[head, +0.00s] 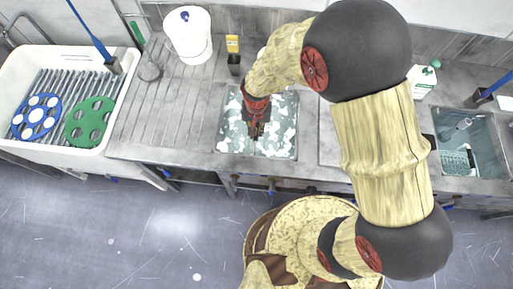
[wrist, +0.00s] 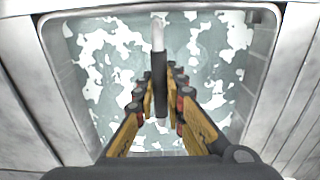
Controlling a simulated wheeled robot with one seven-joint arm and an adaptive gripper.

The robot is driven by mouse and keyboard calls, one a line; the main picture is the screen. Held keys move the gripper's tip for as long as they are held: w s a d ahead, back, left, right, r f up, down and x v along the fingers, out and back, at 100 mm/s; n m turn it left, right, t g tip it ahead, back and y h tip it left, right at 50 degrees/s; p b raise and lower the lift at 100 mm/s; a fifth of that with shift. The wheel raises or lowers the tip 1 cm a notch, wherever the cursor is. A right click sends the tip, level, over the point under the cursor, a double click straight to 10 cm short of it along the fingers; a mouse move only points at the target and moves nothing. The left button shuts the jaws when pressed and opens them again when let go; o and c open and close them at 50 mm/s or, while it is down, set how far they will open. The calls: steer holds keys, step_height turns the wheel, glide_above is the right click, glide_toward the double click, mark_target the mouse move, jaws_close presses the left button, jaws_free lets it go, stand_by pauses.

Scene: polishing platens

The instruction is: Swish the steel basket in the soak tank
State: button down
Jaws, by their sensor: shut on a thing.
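The soak tank (head: 222,140) is a sink in the middle of the counter, full of grey-green liquid with white foam patches. Its rim also frames the wrist view (wrist: 272,70). My gripper (head: 257,130) is over the tank, pointing down. In the wrist view its yellow-sided fingers (wrist: 161,88) are closed around a black grip on a pale metal rod, which I take to be the steel basket's handle (wrist: 158,45). The basket's body is not visible; foam and cloudy liquid hide what is below.
A white basin (head: 118,105) with a blue and a green holed disc stands at left. A white bucket (head: 188,38) and a dark cup with a yellow item (head: 233,62) are behind the tank. A second sink (head: 485,140) is at right. Ridged drainboard lies left of the tank.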

step_height(320, 180, up, 14)
steer(key=p, duration=0.9)
stand_by(0.3)
steer(key=shift+f, duration=0.15)
stand_by(1.1)
